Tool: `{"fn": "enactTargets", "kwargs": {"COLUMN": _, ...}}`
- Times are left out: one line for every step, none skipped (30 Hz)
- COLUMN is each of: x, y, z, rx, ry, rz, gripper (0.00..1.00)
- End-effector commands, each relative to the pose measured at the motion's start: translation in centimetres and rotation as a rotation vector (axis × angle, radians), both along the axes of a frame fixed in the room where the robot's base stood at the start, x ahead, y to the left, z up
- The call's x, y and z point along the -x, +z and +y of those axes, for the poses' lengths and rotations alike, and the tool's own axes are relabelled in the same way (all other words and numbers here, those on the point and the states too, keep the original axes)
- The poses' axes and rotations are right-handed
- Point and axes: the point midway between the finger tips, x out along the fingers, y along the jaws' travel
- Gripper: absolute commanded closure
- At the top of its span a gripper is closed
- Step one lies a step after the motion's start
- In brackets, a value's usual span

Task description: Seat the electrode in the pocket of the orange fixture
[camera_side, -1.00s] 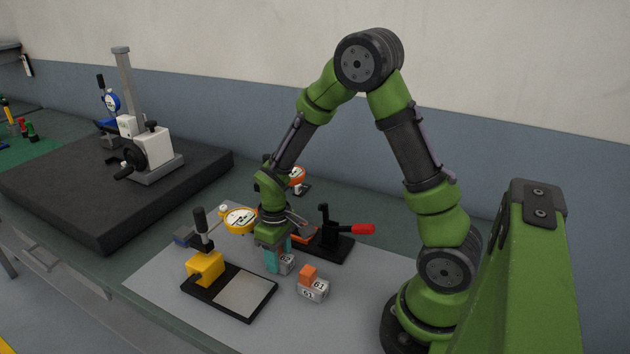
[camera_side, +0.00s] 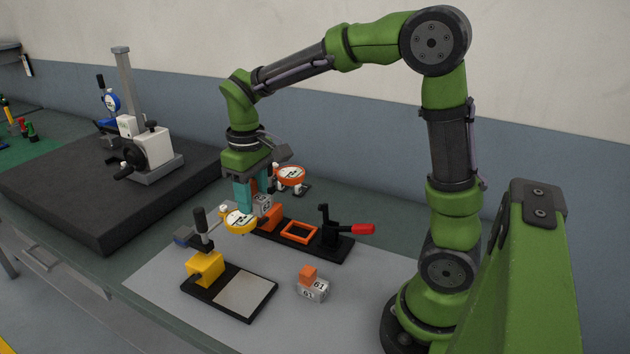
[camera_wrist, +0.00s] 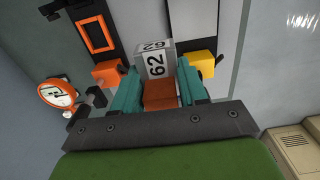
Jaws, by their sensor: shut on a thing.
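My gripper (camera_side: 253,196), with teal fingers, is shut on the electrode marked 62. The electrode has a grey block (camera_wrist: 154,62) and a copper part (camera_wrist: 159,94) between the fingers. In the side view its block (camera_side: 264,205) appears raised, near the left end of the orange fixture. That fixture has a black base (camera_side: 327,252), an orange block (camera_side: 271,218), an orange-framed pocket (camera_side: 299,232) and an orange dial (camera_side: 290,176). The pocket looks empty. In the wrist view the pocket frame (camera_wrist: 97,33) lies up and left of the electrode.
A yellow fixture (camera_side: 205,268) with a yellow dial (camera_side: 240,220) and pale plate (camera_side: 245,294) stands in front. A clamp with a red handle (camera_side: 357,229) stands at the orange fixture's right. Another electrode, marked 61 (camera_side: 313,290), sits on the grey mat (camera_side: 160,270).

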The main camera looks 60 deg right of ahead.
Motion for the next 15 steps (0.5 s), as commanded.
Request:
{"fn": "enactTargets", "kwargs": {"x": 0.0, "y": 0.1, "z": -0.9, "rx": 0.001, "ry": -0.026, "rz": -0.001, "gripper": 1.00}}
{"fn": "enactTargets", "kwargs": {"x": 0.1, "y": -0.2, "z": -1.4, "rx": 0.001, "ry": -0.043, "rz": 0.000, "gripper": 1.00}}
{"fn": "enactTargets", "kwargs": {"x": 0.2, "y": -0.6, "z": -2.4, "rx": 0.001, "ry": -0.071, "rz": 0.002, "gripper": 1.00}}
{"fn": "enactTargets", "kwargs": {"x": 0.3, "y": -1.1, "z": -3.3, "rx": 0.001, "ry": -0.089, "rz": 0.003, "gripper": 1.00}}
{"fn": "enactTargets", "kwargs": {"x": 0.4, "y": -1.6, "z": -4.2, "rx": 0.000, "ry": -0.107, "rz": 0.004, "gripper": 1.00}}
{"fn": "enactTargets", "kwargs": {"x": 0.5, "y": -2.4, "z": -5.5, "rx": 0.001, "ry": -0.124, "rz": 0.004, "gripper": 1.00}}
{"fn": "enactTargets", "kwargs": {"x": 0.7, "y": -3.0, "z": -6.6, "rx": 0.001, "ry": -0.132, "rz": 0.005, "gripper": 1.00}}
{"fn": "enactTargets", "kwargs": {"x": 0.8, "y": -3.6, "z": -7.6, "rx": 0.000, "ry": -0.142, "rz": 0.006, "gripper": 1.00}}
{"fn": "enactTargets", "kwargs": {"x": 1.0, "y": -4.4, "z": -8.8, "rx": -0.001, "ry": -0.145, "rz": 0.005, "gripper": 1.00}}
{"fn": "enactTargets", "kwargs": {"x": 1.2, "y": -4.9, "z": -9.7, "rx": 0.000, "ry": -0.145, "rz": 0.005, "gripper": 1.00}}
{"fn": "enactTargets", "kwargs": {"x": 1.3, "y": -5.5, "z": -10.6, "rx": 0.000, "ry": -0.144, "rz": 0.004, "gripper": 1.00}}
{"fn": "enactTargets", "kwargs": {"x": 1.6, "y": -6.2, "z": -11.6, "rx": -0.001, "ry": -0.138, "rz": 0.004, "gripper": 1.00}}
{"fn": "enactTargets", "kwargs": {"x": 1.7, "y": -6.7, "z": -12.3, "rx": -0.001, "ry": -0.133, "rz": 0.004, "gripper": 1.00}}
{"fn": "enactTargets", "kwargs": {"x": 1.8, "y": -7.1, "z": -12.9, "rx": -0.001, "ry": -0.123, "rz": 0.003, "gripper": 1.00}}
{"fn": "enactTargets", "kwargs": {"x": 2.0, "y": -7.6, "z": -13.6, "rx": 0.000, "ry": -0.110, "rz": 0.003, "gripper": 1.00}}
